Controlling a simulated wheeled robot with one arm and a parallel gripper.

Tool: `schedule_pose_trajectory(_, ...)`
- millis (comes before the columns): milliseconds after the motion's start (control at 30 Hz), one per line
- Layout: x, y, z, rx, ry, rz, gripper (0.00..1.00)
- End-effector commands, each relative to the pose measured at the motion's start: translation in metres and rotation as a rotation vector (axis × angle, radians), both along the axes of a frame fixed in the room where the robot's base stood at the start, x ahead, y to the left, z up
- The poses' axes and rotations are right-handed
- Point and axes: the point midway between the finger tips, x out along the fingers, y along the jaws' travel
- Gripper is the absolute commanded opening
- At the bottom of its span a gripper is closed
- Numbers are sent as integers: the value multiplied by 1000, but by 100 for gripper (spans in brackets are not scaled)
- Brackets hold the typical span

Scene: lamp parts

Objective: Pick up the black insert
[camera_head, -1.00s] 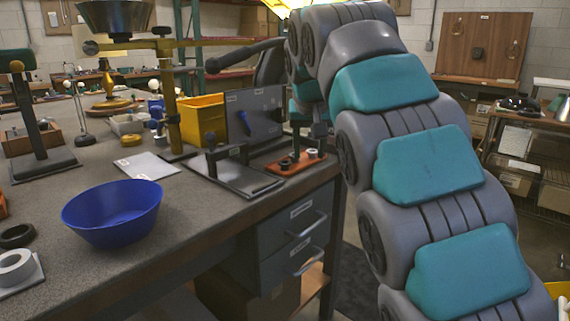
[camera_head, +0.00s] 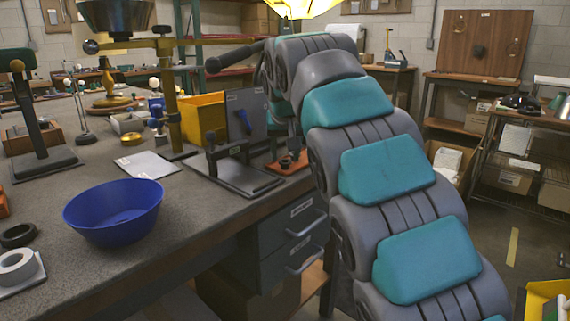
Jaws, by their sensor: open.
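A small orange-brown tray (camera_head: 290,167) lies at the right edge of the workbench. A small dark ring-shaped part (camera_head: 286,162) sits on it and looks like the black insert. My gripper (camera_head: 296,146) is at the tray, right over or beside this part, mostly hidden behind my own grey and teal arm. Its fingers are open. I cannot tell whether they touch the part or stand around it. The right side of the tray is also hidden by my arm.
A black fixture on a grey plate (camera_head: 250,182) stands just left of the tray, with an upright grey panel (camera_head: 246,112) behind. A yellow bin (camera_head: 203,118), blue bowl (camera_head: 113,212) and black ring (camera_head: 18,235) are further left. Drawers (camera_head: 290,235) sit below the bench edge.

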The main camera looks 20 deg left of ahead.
Motion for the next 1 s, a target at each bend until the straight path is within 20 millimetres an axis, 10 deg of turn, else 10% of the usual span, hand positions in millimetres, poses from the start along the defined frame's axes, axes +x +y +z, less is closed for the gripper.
schedule_pose_trajectory(400, 12, 5, -21, 1, -2, 0, 50)
schedule_pose_trajectory(833, 12, 5, -20, 1, -1, -1, 1)
schedule_pose_trajectory(1000, 12, 5, -20, 1, -1, -1, 0)
